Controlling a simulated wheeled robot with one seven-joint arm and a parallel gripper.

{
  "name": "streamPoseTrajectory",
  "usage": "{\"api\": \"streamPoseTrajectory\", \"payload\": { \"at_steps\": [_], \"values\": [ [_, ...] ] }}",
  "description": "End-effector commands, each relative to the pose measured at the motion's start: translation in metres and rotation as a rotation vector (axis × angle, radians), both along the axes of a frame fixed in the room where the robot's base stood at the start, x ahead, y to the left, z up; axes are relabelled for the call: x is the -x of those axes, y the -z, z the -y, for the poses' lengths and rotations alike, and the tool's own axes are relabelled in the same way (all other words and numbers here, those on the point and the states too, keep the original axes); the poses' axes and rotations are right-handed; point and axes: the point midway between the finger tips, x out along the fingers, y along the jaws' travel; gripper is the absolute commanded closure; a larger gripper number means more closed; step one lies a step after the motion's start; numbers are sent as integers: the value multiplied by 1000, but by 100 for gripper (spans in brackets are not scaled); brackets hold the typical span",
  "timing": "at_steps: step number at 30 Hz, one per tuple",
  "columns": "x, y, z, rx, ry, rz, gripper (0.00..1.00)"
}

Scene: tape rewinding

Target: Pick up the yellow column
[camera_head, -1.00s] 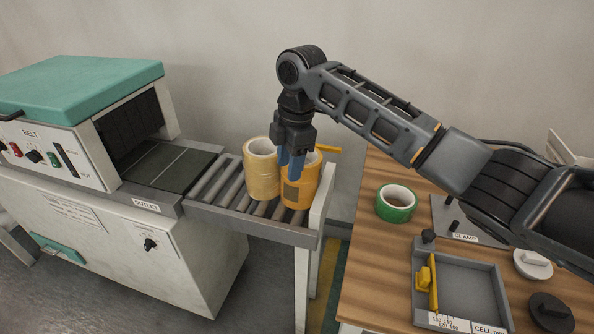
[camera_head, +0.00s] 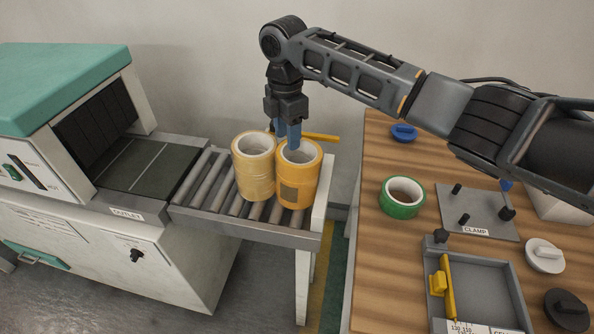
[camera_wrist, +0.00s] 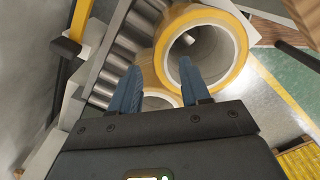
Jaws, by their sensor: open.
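The yellow column (camera_head: 298,187) is an orange-yellow stack of tape with a hollow core and a brownish label. It stands upright at the end of the roller conveyor, right against or very close to a paler tan tape column (camera_head: 254,176). My gripper (camera_head: 287,140) is open, its blue fingers pointing down at the column's back-left rim; one finger overlaps the opening. In the wrist view, my gripper (camera_wrist: 160,88) has its fingers apart. A yellow-rimmed roll fills the upper middle, and the right finger overlaps its hollow. A second roll shows partly between the fingers. Finger depth is unclear.
The roller conveyor (camera_head: 199,190) leads from the teal-topped machine (camera_head: 60,75). A yellow bar (camera_head: 321,137) sticks out behind the column. The wooden table (camera_head: 375,260) on the right holds a green tape roll (camera_head: 402,198), a clamp plate (camera_head: 480,208) and a grey tray (camera_head: 485,290).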

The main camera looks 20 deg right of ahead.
Motion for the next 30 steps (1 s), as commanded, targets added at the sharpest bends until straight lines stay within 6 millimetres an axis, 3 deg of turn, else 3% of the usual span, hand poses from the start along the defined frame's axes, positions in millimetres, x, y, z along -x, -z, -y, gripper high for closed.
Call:
{"api": "streamPoseTrajectory", "payload": {
  "at_steps": [6, 14, 27, 30],
  "values": [
    [1, 24, 0, 0, 0, -1, 54],
    [1, 28, -1, 0, 0, 0, 54],
    [1, 27, 0, 0, 0, 0, 95],
    [1, 27, 0, 0, 0, 0, 100]
  ]
}}
